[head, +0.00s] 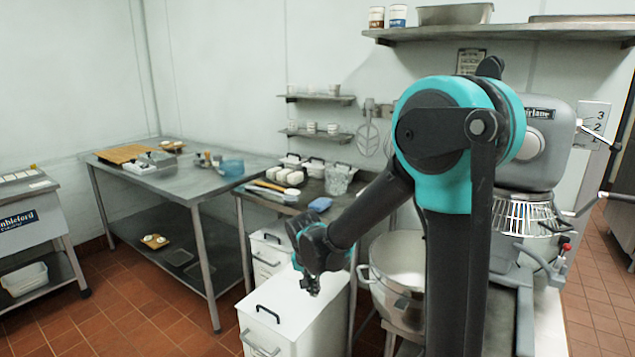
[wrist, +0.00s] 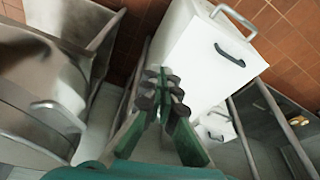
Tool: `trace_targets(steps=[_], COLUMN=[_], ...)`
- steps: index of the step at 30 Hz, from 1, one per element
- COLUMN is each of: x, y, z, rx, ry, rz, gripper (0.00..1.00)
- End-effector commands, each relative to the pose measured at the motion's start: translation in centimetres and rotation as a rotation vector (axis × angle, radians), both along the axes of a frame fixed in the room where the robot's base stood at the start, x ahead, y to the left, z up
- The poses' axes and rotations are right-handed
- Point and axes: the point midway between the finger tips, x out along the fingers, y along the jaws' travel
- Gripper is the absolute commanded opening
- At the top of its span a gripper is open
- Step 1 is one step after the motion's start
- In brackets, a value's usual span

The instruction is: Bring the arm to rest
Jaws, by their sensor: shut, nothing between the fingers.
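My arm, teal and black, stands bent at the right of the head view. The white bin (wrist: 195,65) lies beyond the fingertips there. Whether the gripper touches the bin cannot be told.
A steel table (head: 185,178) stands at the back left. Tiled floor (head: 140,318) is open at the front left.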

Motion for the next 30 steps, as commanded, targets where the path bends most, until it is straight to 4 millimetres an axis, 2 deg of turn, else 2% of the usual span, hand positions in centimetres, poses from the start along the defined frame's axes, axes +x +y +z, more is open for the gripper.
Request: trace_targets(steps=[1, 6, 12, 15, 18, 22, 30], x=[-0.9, -4.4, -9.5, -12.0, -14.0, -15.5, -15.9], y=[-2.7, -9.4, -15.5, -17.7, -19.1, -20.0, -20.2], z=[0.4, 1.0, 0.5, 0.0, -0.6, -1.2, -1.4], rx=[0.004, 0.018, 0.018, 0.011, 0.001, -0.008, -0.013], ry=[0.0, -0.013, -0.048, -0.07, -0.089, -0.103, -0.11], rz=[0.015, 0.102, 0.202, 0.246, 0.282, 0.312, 0.326], gripper=[0.0, 0.0, 0.0, 0.0, 0.0, 0.0, 0.0])
